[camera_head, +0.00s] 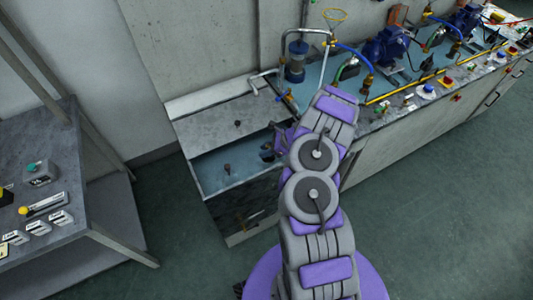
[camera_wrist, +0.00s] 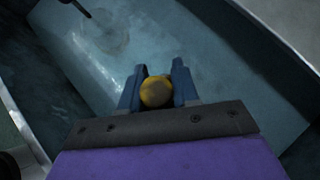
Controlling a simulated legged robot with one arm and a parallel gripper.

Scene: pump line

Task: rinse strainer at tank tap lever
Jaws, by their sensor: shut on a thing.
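My gripper (camera_wrist: 157,92) is shut on a yellow round knob (camera_wrist: 157,91), held between its two blue fingers. I cannot tell whether the knob belongs to the strainer; anything below it is hidden. In the head view, my gripper (camera_head: 268,150) is at the right end of the open tank (camera_head: 212,195), mostly hidden by my arm. The tank's blue-grey inside shows around the gripper in the wrist view. A grey tap pipe (camera_head: 262,76) stands over the tank's back, with a small blue lever-like part (camera_head: 284,97) close to its right.
A bench with blue pumps (camera_head: 386,47), hoses and yellow pipe runs to the right behind my arm. A grey table (camera_head: 85,195) with labelled switches stands at left. The floor (camera_head: 178,240) between table and tank is clear.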

